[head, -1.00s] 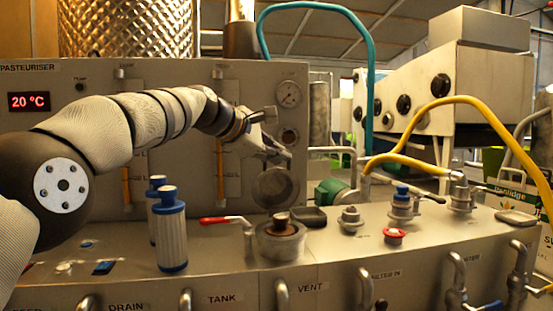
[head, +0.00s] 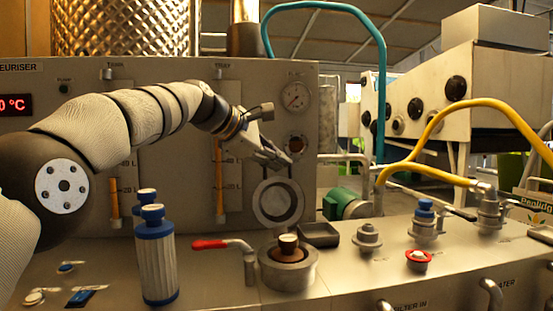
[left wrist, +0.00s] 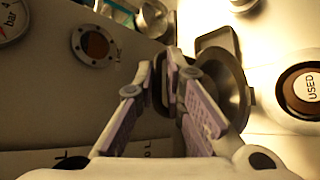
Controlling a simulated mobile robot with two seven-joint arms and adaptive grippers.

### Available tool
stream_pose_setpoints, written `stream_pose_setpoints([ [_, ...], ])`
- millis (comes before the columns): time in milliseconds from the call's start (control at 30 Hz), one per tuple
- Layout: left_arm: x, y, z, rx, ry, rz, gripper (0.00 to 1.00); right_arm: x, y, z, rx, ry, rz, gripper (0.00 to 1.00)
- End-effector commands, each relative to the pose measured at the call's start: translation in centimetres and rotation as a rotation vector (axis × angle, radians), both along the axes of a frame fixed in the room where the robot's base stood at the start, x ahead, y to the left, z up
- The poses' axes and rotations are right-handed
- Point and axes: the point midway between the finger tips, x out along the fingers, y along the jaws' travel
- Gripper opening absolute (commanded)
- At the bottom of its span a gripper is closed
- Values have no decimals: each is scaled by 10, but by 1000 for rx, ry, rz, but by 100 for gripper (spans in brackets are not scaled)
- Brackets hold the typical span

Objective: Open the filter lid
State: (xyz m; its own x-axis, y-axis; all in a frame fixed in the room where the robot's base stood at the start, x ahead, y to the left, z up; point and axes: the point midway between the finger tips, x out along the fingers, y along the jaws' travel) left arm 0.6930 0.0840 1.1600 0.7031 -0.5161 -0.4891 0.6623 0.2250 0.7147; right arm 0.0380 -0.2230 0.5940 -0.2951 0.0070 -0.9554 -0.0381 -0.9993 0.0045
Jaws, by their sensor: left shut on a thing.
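The round grey metal filter lid (head: 259,204) stands roughly upright behind the filter pot in the head view. Its disc also shows side-on in the left wrist view (left wrist: 236,88). My left gripper (head: 276,160) is at the lid's top edge, and its fingers (left wrist: 164,78) are shut on the lid's edge or a tab there; the fingers hide the exact contact. The filter pot (head: 290,277) is open in front of the lid. A brown-topped used filter (head: 288,247) sits in it, and its "USED" label (left wrist: 311,87) shows in the left wrist view.
A red-handled valve (head: 212,244) and white-and-blue filter cartridges (head: 158,268) stand left of the pot. A small dark tray (head: 319,235) lies right of the lid. A gauge (head: 296,96) and sight port (head: 296,143) are on the panel close to my gripper.

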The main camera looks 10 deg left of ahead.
Motion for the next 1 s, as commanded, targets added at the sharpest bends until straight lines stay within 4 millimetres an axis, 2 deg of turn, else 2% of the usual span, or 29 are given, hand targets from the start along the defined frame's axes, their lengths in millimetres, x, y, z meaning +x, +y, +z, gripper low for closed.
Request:
stream_pose_setpoints([
  [33, 1, 0, -14, 14, 22, -6, 0, -1, 0, -1, 0, 4, 0, 0],
  [267, 1, 0, -14, 15, 23, -7, 0, -1, 0, -1, 0, 3, 0, 0],
  [300, 1, 0, -14, 15, 23, -7, 15, -1, 0, -1, 0, 3, 0, 0],
  [567, 0, 0, -12, 11, 20, -5, 15, -1, 0, -1, 0, 2, 0, 0],
  [833, -5, 5, -2, 7, 14, -3, 15, 0, 0, -1, 0, 1, 0, 0],
  [1000, -28, 22, 16, 5, 8, 0, 15, 0, 0, 0, 0, 0, 0, 0],
])
